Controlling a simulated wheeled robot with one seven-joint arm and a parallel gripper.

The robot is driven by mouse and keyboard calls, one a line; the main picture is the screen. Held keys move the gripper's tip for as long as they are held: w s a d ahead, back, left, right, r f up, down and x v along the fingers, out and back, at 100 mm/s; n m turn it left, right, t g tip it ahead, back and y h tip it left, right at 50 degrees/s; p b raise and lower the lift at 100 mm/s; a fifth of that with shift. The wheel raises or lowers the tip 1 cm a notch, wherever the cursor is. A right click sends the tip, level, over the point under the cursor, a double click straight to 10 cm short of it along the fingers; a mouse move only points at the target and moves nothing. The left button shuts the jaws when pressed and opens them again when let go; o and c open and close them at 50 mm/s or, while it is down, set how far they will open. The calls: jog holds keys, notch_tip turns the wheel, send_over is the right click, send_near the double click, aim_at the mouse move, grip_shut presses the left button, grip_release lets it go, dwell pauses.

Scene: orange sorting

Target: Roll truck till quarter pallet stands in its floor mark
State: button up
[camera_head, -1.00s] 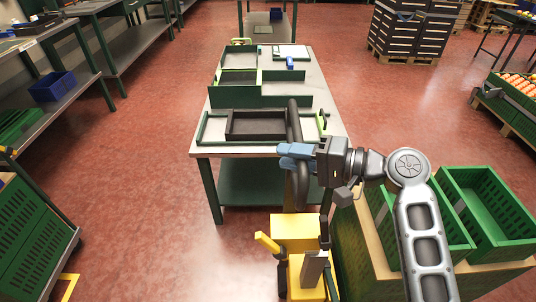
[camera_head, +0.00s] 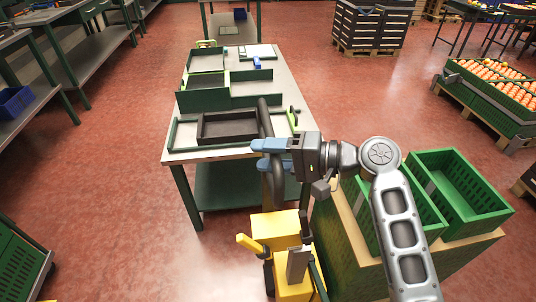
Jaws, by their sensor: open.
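The yellow truck (camera_head: 272,226) stands low in front of the table, with a tall black looped handle (camera_head: 276,185) rising above it. My gripper (camera_head: 270,146) has blue fingers and is at the handle's upper part. It is open, with the fingers beside or around the handle bar; I cannot tell whether they touch it. A wooden-sided load (camera_head: 345,238) with green crates (camera_head: 459,194) on top stands right of the truck, partly behind my arm. No quarter pallet shows clearly beneath it. A sliver of yellow floor marking (camera_head: 42,300) shows at the bottom left edge.
A work table (camera_head: 182,156) with trays stands just behind the truck. Red floor (camera_head: 125,190) is open left of the table, and between table and orange crates.

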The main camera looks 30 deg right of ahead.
jog(key=b+v, duration=0.1)
jog(key=v, duration=0.6)
jog(key=shift+s+d, duration=0.25)
jog(key=shift+d, duration=0.05)
jog(key=shift+r, duration=0.1)
